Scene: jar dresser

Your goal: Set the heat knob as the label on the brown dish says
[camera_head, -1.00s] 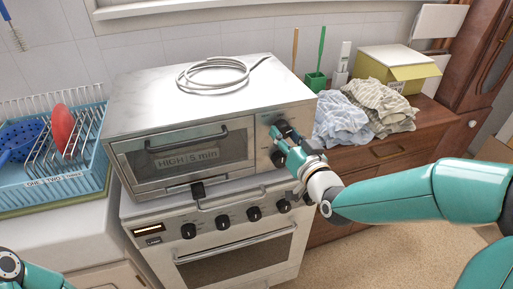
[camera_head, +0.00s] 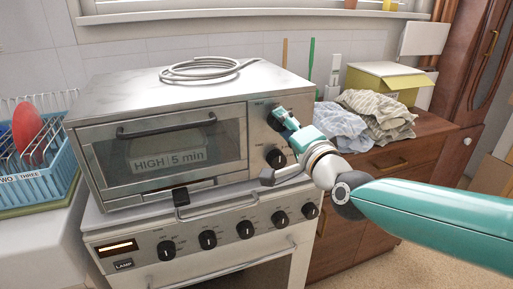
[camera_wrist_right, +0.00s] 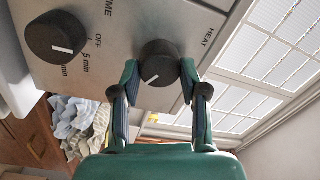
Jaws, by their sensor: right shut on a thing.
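The heat knob (camera_wrist_right: 158,65) is black and round with a white mark, on the steel front panel beside the printed word HEAT. My right gripper (camera_wrist_right: 158,82) is shut on it, one finger on each side. In the wrist view the mark points down and left. In the head view the right gripper (camera_head: 284,120) is at the upper knob of the countertop oven (camera_head: 190,93), and partly hides it. A label reading "HIGH | 5 min" (camera_head: 170,160) shows through the oven's door window. The dish bearing it is dim behind the glass. My left gripper is not in view.
The time knob (camera_wrist_right: 55,38) is beside the heat knob, below it in the head view. A stove front with several knobs (camera_head: 245,229) is under the oven. A blue dish rack (camera_head: 30,185) stands left; cloths (camera_head: 375,115) and a yellow box (camera_head: 388,78) lie right.

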